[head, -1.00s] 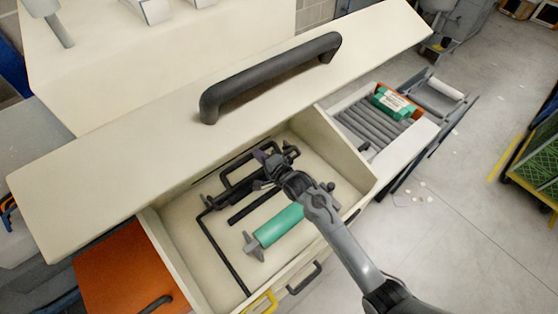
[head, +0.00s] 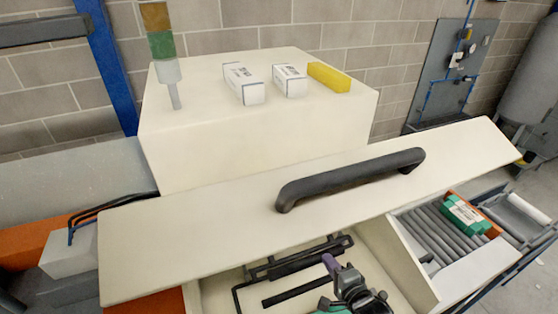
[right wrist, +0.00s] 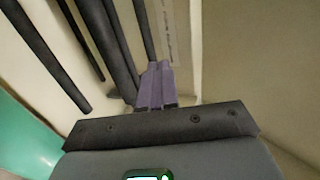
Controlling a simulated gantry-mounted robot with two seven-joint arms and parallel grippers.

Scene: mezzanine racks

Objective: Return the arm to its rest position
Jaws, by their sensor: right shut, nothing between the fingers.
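My right gripper (head: 332,264) shows at the bottom of the head view, over the open cream drawer (head: 418,268). Its purple fingers are together with nothing between them. In the right wrist view the shut fingers (right wrist: 155,86) point into the drawer, close to black bars (right wrist: 118,52); I cannot tell whether they touch. Black bar pieces (head: 300,262) lie in the drawer beside the gripper. A green cylinder (right wrist: 28,140) shows at the left of the right wrist view; in the head view it is mostly cut off. My left gripper is not in view.
A cream lid-like panel with a black handle (head: 350,178) spans above the drawer. White boxes (head: 243,84) and a yellow block (head: 329,77) stand on the cream cabinet top (head: 200,120). Grey rollers with a green box (head: 465,214) are at right.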

